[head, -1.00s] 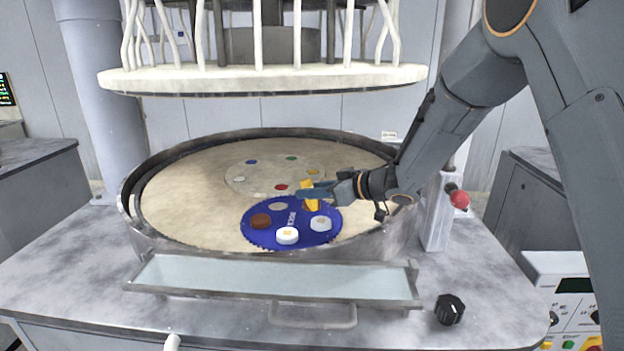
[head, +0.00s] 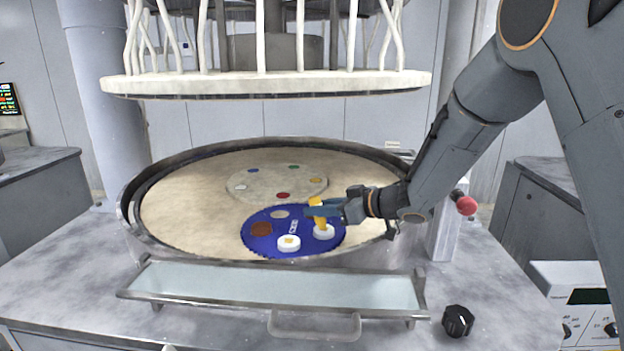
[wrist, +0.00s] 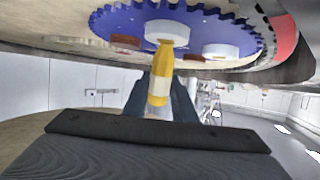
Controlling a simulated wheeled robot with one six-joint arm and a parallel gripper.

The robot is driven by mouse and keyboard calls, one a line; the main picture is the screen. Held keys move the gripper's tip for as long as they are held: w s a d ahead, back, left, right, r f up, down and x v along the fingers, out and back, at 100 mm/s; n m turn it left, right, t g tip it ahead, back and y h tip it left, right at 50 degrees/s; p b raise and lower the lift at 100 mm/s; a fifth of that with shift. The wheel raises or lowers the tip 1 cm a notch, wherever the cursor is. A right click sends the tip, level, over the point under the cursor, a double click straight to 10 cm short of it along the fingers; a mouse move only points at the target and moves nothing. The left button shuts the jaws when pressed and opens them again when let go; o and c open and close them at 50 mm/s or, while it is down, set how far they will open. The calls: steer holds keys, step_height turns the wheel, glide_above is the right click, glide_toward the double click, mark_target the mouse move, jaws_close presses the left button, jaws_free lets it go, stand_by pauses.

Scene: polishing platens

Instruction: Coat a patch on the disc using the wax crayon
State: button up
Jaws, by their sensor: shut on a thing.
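My gripper (head: 312,211) is shut on a yellow wax crayon (head: 318,214), which points down over the blue toothed carrier (head: 268,247). The crayon's lower end is at the white disc (head: 328,234) on the carrier's right side. In the wrist view the crayon (wrist: 160,75) stands between the fingers, its tip appearing to meet the white disc (wrist: 167,31); the exact contact is hard to tell. A second white disc (head: 289,246) at the carrier's front has a small yellowish patch on top. My gripper hides part of the carrier's right side.
A brown disc (head: 262,229) and a pale grey disc (head: 280,214) also sit in the carrier. It lies on a round beige platen (head: 185,205) with a raised metal rim. A pale upper plate (head: 265,82) hangs above. A shallow tray (head: 270,288) runs along the front.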

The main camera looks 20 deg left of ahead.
steer(key=shift+a, duration=0.4)
steer(key=shift+a+r+p, duration=0.25)
steer(key=shift+r+p, duration=0.2)
steer(key=shift+r, duration=0.15)
steer(key=shift+a+r+p, duration=0.2)
steer(key=shift+r+p, duration=0.25)
steer(key=shift+r, duration=0.15)
steer(key=shift+w+r+p, duration=0.1)
steer(key=shift+r+p, duration=2.25)
steer(key=shift+r, duration=0.45)
